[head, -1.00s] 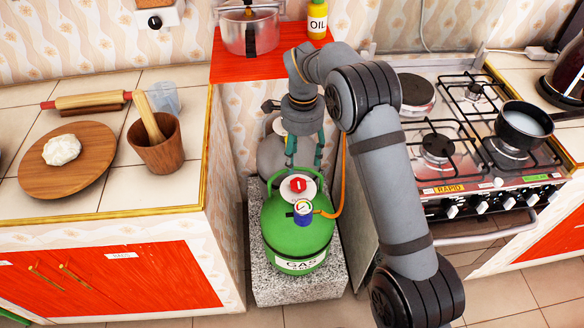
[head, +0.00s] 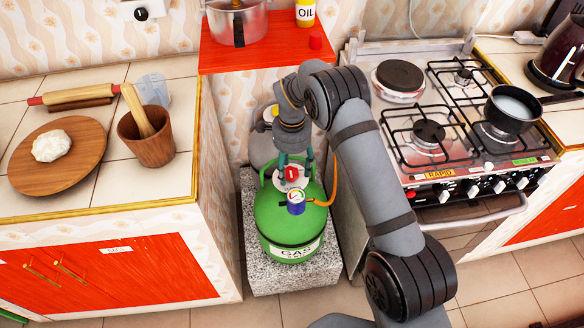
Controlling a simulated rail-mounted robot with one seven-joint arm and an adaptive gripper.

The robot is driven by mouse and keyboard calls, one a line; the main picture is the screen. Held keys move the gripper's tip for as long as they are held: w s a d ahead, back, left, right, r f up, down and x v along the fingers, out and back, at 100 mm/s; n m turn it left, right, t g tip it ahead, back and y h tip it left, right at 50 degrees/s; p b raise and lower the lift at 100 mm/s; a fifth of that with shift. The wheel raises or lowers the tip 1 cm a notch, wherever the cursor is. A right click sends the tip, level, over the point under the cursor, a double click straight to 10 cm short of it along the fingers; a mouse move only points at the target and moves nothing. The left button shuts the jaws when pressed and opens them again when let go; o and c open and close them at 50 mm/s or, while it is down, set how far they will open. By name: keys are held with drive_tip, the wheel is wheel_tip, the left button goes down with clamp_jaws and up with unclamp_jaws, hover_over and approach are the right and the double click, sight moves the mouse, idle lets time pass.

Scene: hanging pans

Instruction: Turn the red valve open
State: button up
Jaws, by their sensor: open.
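The red valve (head: 292,173) sits on top of the green gas bottle (head: 287,228), just behind a round gauge (head: 296,203). The bottle stands upright on a speckled stone block. My gripper (head: 292,166) points down over the bottle's top, with one finger to each side of the valve. Its fingers are apart. I cannot tell whether either finger touches the valve. The far side of the valve is partly hidden by my gripper.
An orange hose (head: 331,185) runs up from the gauge beside my gripper. A grey bottle (head: 262,150) stands behind. The counter (head: 120,195) is close on the left and the stove (head: 450,130) on the right. A red shelf (head: 270,58) with a pot is above.

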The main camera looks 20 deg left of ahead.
drive_tip(key=shift+c, duration=0.8)
drive_tip(key=shift+w+r, duration=0.1)
drive_tip(key=c, duration=1)
